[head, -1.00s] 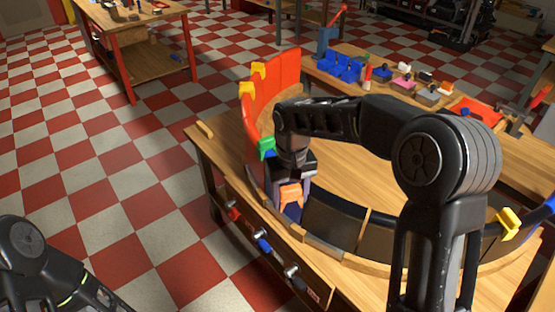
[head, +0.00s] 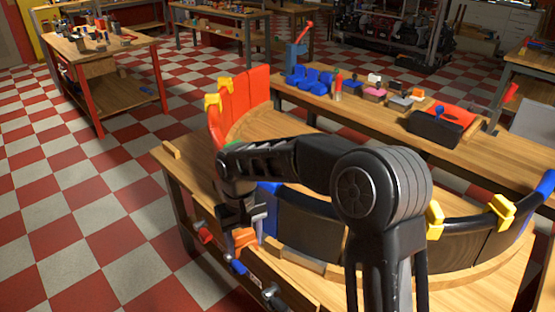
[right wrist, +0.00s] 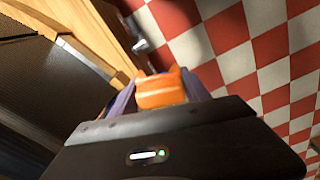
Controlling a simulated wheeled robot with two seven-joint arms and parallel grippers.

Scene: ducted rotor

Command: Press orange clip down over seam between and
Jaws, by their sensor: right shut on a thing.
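My right gripper (head: 245,222) is shut on the orange clip (head: 241,238) near the front left edge of the bench. The right wrist view shows the orange clip (right wrist: 160,91) between the two fingers, with the checkered floor and bench edge behind it. A curved ring wall stands on the bench. It has red segments (head: 240,95) at the back left, a blue part (head: 268,207) beside the gripper and dark segments (head: 308,224) along the front. My forearm hides the wall between red and blue. My left gripper is out of view.
Yellow clips (head: 434,220) sit on the front right wall, and others (head: 212,102) on the red segments. Handles (head: 204,232) stick out of the bench front. A second bench (head: 390,113) behind holds blue bins (head: 310,80) and small parts. Floor to the left is open.

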